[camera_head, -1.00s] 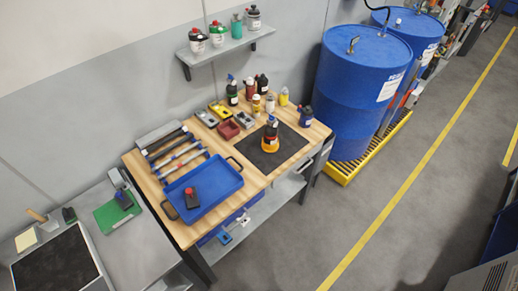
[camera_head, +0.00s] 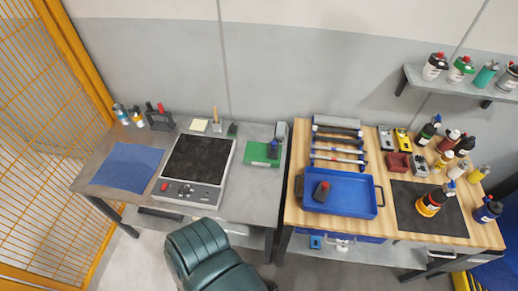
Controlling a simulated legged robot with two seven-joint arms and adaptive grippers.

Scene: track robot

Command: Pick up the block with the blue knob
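A small dark block (camera_head: 272,149) with a bluish upper part stands on the right side of a green mat (camera_head: 256,157). The mat lies on the grey table's right end. The block is too small to tell its knob clearly. Another dark block with a red knob (camera_head: 321,191) is inside the blue tray (camera_head: 345,205) on the wooden table, toward the tray's left side. Neither of my grippers shows in the head view.
A dark green padded chair (camera_head: 210,255) stands in front of the grey table (camera_head: 240,192). A black-topped device (camera_head: 198,160) and blue cloth (camera_head: 128,164) occupy that table. Bottles and a black mat (camera_head: 405,205) sit on the wooden table's right. An orange mesh fence (camera_head: 40,130) bounds the left.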

